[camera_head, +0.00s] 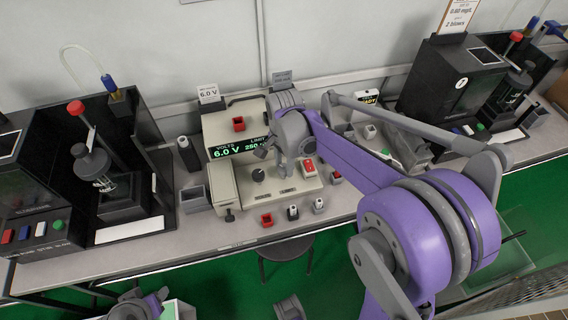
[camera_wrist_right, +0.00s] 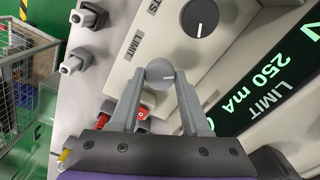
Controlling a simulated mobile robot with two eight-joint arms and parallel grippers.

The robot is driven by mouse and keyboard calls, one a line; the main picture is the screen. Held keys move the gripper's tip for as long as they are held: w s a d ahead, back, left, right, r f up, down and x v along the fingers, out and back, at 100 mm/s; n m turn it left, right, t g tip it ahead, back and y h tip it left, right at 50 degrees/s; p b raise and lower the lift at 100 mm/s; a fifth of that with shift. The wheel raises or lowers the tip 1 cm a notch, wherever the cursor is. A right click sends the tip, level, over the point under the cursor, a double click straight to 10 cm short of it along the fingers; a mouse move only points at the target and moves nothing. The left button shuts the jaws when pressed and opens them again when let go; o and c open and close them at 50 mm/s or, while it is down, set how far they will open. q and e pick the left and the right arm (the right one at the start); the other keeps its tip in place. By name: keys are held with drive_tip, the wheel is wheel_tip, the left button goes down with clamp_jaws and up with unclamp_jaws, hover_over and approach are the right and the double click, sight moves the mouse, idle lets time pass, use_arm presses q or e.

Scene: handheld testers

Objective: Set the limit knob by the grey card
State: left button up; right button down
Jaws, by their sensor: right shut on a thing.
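The power supply (camera_head: 219,129) stands on the bench with a lit display (camera_head: 238,148) reading VOLTS 6.0 V and LIMIT 250 mA, the last figure partly covered in the head view. The display's 250 mA also shows in the right wrist view (camera_wrist_right: 258,84). The grey card (camera_head: 284,77) stands on top of the supply; its print is too small to read. My arm hides this knob in the head view. Part of my left arm (camera_head: 138,305) shows at the bottom edge.
A black volts knob (camera_wrist_right: 200,18) sits close to the gripped knob. A red rocker switch (camera_head: 308,166) is right of my gripper. Black testers stand at both sides.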

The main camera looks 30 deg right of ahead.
sight(284, 167)
drive_tip(key=shift+m, duration=0.6)
drive_tip(key=shift+c, duration=1.9)
unclamp_jaws()
wheel_tip(284, 167, up, 11)
drive_tip(key=p, duration=0.1)
